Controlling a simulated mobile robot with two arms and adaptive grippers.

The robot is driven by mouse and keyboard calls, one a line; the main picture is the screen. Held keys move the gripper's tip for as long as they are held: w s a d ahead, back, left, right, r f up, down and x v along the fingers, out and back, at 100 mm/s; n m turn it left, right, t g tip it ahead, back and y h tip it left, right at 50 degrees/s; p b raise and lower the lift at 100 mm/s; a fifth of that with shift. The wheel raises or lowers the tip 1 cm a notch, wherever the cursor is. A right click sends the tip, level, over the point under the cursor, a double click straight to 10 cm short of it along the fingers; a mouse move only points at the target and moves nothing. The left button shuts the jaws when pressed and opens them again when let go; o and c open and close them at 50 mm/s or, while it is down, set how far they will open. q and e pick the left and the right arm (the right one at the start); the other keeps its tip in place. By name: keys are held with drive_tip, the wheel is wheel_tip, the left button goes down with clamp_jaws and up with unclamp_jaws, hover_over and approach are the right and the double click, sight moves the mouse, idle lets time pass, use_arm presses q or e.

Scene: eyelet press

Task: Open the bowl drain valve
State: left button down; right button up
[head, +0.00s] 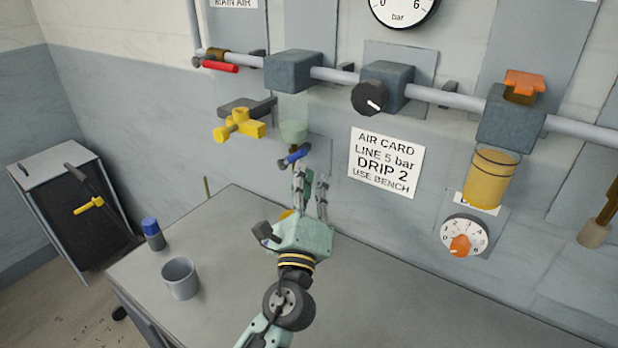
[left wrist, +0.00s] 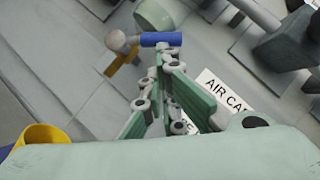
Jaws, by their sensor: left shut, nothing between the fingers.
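The bowl drain valve has a small blue handle (head: 294,156) below a pale green bowl (head: 293,132) on the wall, under the left filter block. In the left wrist view the blue handle (left wrist: 160,39) lies roughly sideways, with the bowl (left wrist: 158,12) above it. My left gripper (head: 310,178) is shut and empty, just below and right of the handle in the head view. In the left wrist view its fingertips (left wrist: 168,52) are right at the handle; I cannot tell whether they touch it. My right gripper is not in view.
A yellow valve (head: 238,125) is left of the bowl, and a red lever (head: 220,66) is on the pipe above. An air card (head: 386,162) hangs to the right. A grey cup (head: 180,278) and blue-capped bottle (head: 152,234) stand on the bench (head: 225,300). The bench right of my arm is clear.

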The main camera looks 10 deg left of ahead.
sight(302, 155)
use_arm(q)
drive_tip(key=shift+w+a+r+n+g+y+p, duration=0.15)
drive_tip(key=shift+r+n+g+y+p, duration=0.25)
drive_tip(key=shift+r+n+p, duration=0.75)
drive_tip(key=shift+a+r+n+g+y+p, duration=0.25)
drive_tip(key=shift+r+n+g+p, duration=0.35)
drive_tip(key=shift+p, duration=1)
drive_tip(key=shift+w+a+r+n+g+y+p, duration=0.15)
drive_tip(key=shift+r+n+g+y+p, duration=0.3)
drive_tip(key=shift+n+p, duration=0.8)
drive_tip(key=shift+a+r+p, duration=0.15)
drive_tip(key=shift+r+p, duration=0.15)
drive_tip(key=shift+p, duration=0.05)
drive_tip(key=shift+r, duration=0.1)
